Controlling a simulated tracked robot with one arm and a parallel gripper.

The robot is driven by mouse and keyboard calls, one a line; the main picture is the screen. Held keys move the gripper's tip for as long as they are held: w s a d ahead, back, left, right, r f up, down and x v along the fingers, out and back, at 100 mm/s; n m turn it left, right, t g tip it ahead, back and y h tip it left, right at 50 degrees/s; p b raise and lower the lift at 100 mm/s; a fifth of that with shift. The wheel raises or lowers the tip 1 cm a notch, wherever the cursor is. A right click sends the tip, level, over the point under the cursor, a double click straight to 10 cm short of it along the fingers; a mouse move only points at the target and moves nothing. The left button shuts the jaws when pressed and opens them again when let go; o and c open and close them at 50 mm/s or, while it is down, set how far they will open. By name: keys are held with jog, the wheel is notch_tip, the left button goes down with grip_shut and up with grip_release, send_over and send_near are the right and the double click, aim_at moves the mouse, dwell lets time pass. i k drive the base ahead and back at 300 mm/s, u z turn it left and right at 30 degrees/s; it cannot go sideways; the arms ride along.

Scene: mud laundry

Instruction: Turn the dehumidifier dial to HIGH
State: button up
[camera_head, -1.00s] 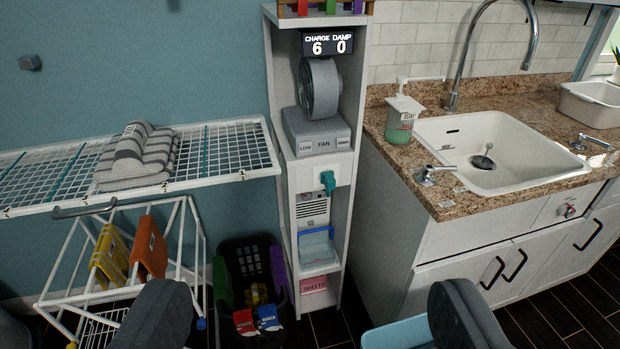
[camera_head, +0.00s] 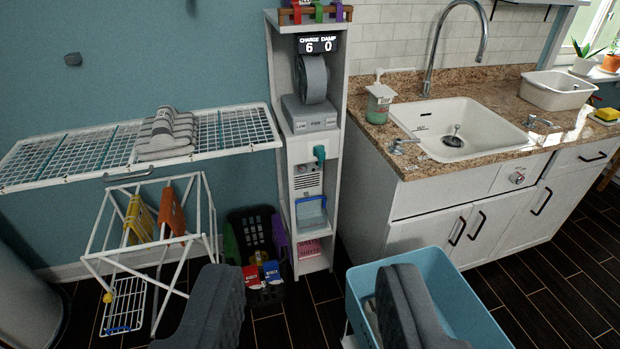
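The dehumidifier (camera_head: 307,178) stands in the narrow white shelf unit, with a vented front. A teal dial (camera_head: 320,154) sits on the white panel just above its vents; its setting is too small to read. A display (camera_head: 318,46) at the top of the unit reads CHARGE 6, DAMP 0. My gripper (camera_head: 312,300) shows as two dark grey fingers at the bottom of the view, spread wide apart with nothing between them. It is well short of the shelf unit and the dial.
A blue tub (camera_head: 455,290) stands on the floor at the lower right, partly behind my right finger. A drying rack (camera_head: 150,235) and dark basket (camera_head: 262,290) stand left of the unit. The sink counter (camera_head: 400,150) is to the right. Dark floor shows between.

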aim_at(301, 168)
jog(key=u, duration=0.05)
jog(key=k, duration=0.3)
jog(key=u, duration=1.8)
jog(key=i, duration=2.75)
jog(key=z, duration=2.85)
